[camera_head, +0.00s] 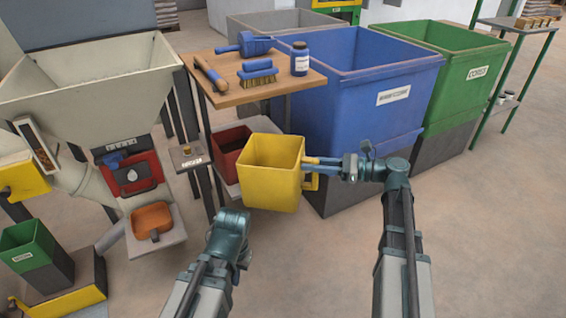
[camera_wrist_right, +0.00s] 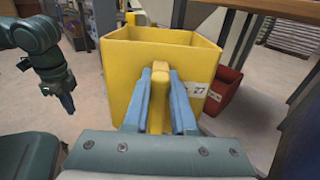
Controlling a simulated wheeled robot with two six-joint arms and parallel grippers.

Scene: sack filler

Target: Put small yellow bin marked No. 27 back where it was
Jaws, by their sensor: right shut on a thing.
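The small yellow bin (camera_head: 270,172) is held upright in the air in front of the small wooden table, and its open top looks empty. In the right wrist view the bin (camera_wrist_right: 130,65) fills the middle, with part of a label reading 27 on its right side. My right gripper (camera_head: 318,168) is shut on the bin's yellow handle; its blue fingers (camera_wrist_right: 160,105) stand on both sides of the handle. My left gripper (camera_head: 238,235) is low, left of and nearer than the bin; its fingers are hard to make out.
A red bin (camera_head: 228,148) sits on a lower shelf behind the yellow bin. The wooden table (camera_head: 225,85) holds a scoop, brushes and a jar. Large blue (camera_head: 350,120) and green (camera_head: 450,95) bins stand behind my right arm. The hopper machine (camera_head: 95,90) is at left. Floor at right is clear.

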